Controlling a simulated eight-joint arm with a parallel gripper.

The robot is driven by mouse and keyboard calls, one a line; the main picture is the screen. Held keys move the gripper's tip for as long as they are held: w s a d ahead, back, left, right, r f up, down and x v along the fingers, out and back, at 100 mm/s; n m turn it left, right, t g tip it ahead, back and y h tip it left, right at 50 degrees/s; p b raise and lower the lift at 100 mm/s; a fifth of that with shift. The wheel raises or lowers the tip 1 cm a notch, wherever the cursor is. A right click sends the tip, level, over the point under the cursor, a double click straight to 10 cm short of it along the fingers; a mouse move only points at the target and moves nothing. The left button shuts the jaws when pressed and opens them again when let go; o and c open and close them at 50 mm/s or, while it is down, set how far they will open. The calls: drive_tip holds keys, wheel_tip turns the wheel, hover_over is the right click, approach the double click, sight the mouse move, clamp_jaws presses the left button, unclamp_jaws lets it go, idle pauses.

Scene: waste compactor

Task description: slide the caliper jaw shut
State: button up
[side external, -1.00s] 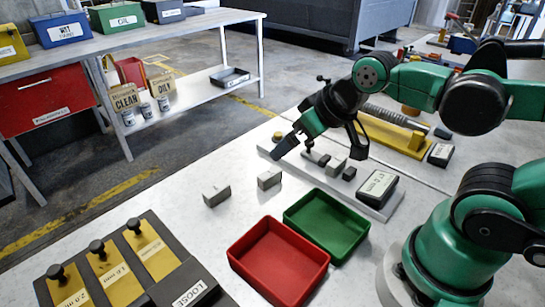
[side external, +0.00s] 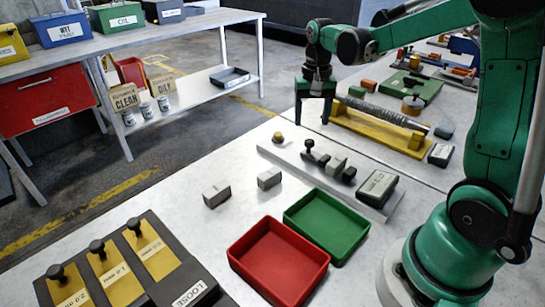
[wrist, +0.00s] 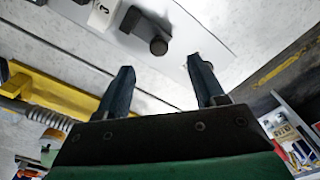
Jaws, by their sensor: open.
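The caliper is a long pale grey bar (side external: 268,151) on the light bench in the side external view. On it stand a dark sliding jaw with a black knob (side external: 309,146), a grey block (side external: 336,164), a small black piece (side external: 349,175) and a dark readout box (side external: 377,187) with a white label, too blurred to read. My gripper (side external: 312,118) points down, open and empty, behind and above the bar, clear of the jaw. In the wrist view its two fingers (wrist: 160,68) are apart, with a dark knobbed block (wrist: 150,32) beyond them.
A red tray (side external: 265,295) and a green tray (side external: 350,258) sit in front of the bar. Two loose grey blocks (side external: 217,196) lie left of it. A yellow fixture with a threaded rod (side external: 375,132) stands behind, close to my gripper.

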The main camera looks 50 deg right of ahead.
sight(310, 140)
drive_tip(key=shift+d+f, duration=0.2)
drive_tip(key=shift+f, duration=2.7)
